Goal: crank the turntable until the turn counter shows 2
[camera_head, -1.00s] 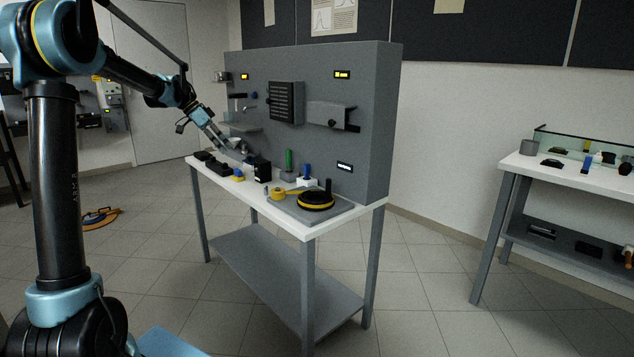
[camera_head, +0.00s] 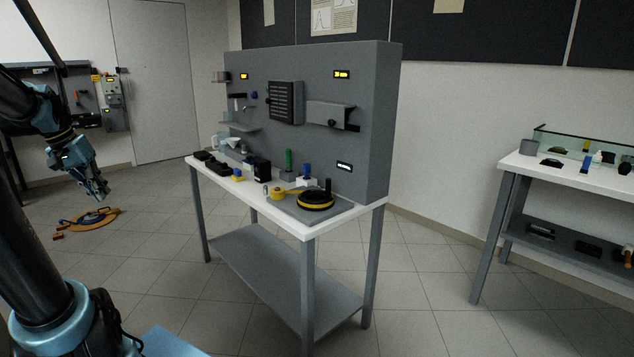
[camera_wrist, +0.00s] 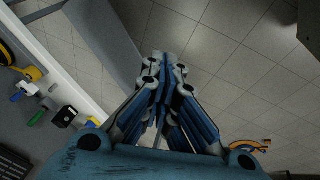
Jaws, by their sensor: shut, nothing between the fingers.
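The turntable (camera_head: 316,201) is a black disc with a yellow rim on a grey base plate, at the near right end of the workbench. A black upright crank knob (camera_head: 328,185) stands at its edge. A small white-lit display (camera_head: 344,167) is on the grey panel above it; its digits are too small to read. My gripper (camera_head: 103,197) is shut and empty, out over the floor to the left of the bench. In the wrist view my gripper (camera_wrist: 157,62) points at the floor, with the turntable (camera_wrist: 6,54) partly cut off at the left edge.
The white bench top (camera_head: 305,227) also bears a yellow piece (camera_head: 278,194), a green post (camera_head: 289,160), a blue post (camera_head: 306,171) and black boxes. An orange ring-like object (camera_head: 90,226) lies on the floor at left. A second table (camera_head: 541,170) stands right. Floor between the tables is clear.

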